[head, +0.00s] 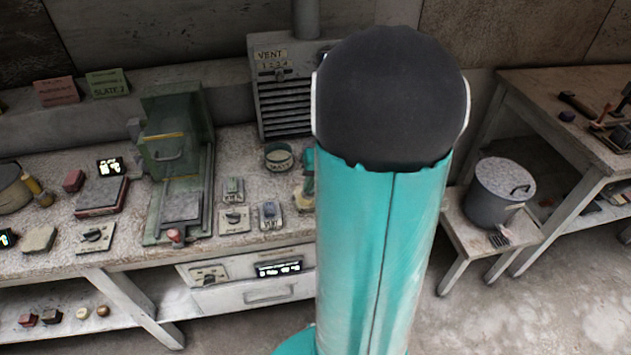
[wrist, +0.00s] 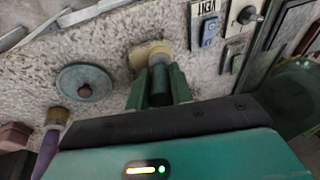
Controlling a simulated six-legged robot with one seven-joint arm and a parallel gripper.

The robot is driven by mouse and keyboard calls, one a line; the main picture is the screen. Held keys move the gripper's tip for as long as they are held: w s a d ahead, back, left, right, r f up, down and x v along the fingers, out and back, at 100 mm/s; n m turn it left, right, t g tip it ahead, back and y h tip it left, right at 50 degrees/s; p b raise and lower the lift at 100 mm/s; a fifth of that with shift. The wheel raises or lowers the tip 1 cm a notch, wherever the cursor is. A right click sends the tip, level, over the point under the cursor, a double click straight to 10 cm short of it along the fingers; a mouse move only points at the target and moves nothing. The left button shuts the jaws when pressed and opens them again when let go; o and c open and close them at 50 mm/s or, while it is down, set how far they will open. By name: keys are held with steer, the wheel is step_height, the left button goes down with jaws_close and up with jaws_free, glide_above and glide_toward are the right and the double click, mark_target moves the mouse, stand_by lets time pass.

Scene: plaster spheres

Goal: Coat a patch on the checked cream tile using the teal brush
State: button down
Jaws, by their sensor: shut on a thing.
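In the wrist view my gripper (wrist: 158,82) is shut on a brush (wrist: 155,60). Its teal handle sits between the green fingers, and its pale ferrule and cream bristles point at the speckled bench top. I cannot tell whether the bristles touch the bench. In the head view my arm hides most of the gripper; only a teal sliver and something pale show at its left edge. I cannot make out the checked cream tile in either view.
A round teal lid with a brown knob (wrist: 87,82) and a purple-handled brush (wrist: 52,130) lie left of the gripper in the wrist view. A blue switch (wrist: 210,32) is on the right. The bench also holds a wax bowl (head: 278,157) and a green machine (head: 172,150).

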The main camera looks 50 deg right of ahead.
steer(key=shift+s+a, duration=0.5)
steer(key=shift+s, duration=0.25)
steer(key=shift+w+d, duration=0.55)
steer(key=shift+w, duration=0.2)
steer(key=shift+w+d, duration=0.5)
steer(key=shift+w, duration=0.25)
steer(key=shift+s+a, duration=0.1)
steer(key=shift+s+a, duration=0.5)
steer(key=shift+s, duration=0.2)
steer(key=shift+s+a, duration=0.45)
steer(key=shift+s, duration=0.25)
steer(key=shift+w+d, duration=0.55)
steer(key=shift+w, duration=0.25)
steer(key=shift+w+d, duration=0.5)
steer(key=shift+w, duration=0.25)
